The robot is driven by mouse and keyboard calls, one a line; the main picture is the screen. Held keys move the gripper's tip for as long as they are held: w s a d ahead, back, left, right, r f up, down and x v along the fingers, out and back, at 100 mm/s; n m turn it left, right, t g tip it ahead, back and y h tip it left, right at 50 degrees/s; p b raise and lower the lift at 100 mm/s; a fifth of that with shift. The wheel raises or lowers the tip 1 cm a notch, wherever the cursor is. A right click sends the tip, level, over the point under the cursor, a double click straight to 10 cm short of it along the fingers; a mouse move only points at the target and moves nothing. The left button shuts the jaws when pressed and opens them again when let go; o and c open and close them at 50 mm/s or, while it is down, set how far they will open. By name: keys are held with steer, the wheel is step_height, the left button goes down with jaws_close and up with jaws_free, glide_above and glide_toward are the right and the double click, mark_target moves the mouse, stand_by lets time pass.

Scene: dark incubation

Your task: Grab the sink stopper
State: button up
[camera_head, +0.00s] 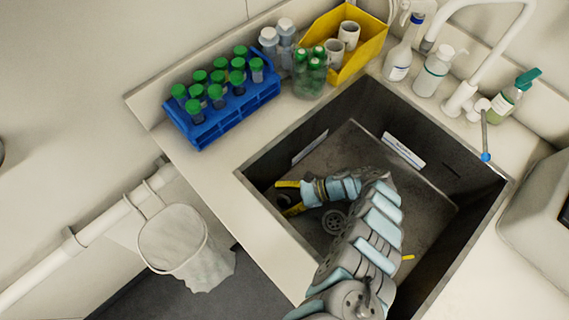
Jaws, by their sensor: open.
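My gripper (286,197), with yellow-edged fingers, is inside the grey sink (440,185), close to its left wall. Its fingers are apart. A small dark round thing (284,200) shows between the fingers; it may be the sink stopper, but it is too small and dark to be sure. I cannot tell whether the fingers touch it. A round grey drain (335,221) with holes lies in the sink floor, to the right of the gripper and partly beside my arm.
Sink walls surround my arm. A white faucet (462,98) and bottles (433,72) stand behind the sink. A blue rack (222,113) of green-capped tubes, a glass jar (310,75) and a yellow bin (365,50) stand on the counter. A lined waste bin (172,238) hangs at left.

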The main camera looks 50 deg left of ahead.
steer(key=c, duration=1.4)
steer(key=shift+o, duration=0.2)
step_height(320, 180, up, 27)
steer(key=p, duration=0.5)
steer(key=shift+f+p, duration=0.2)
steer(key=shift+p, duration=0.15)
steer(key=shift+r+p, duration=0.7)
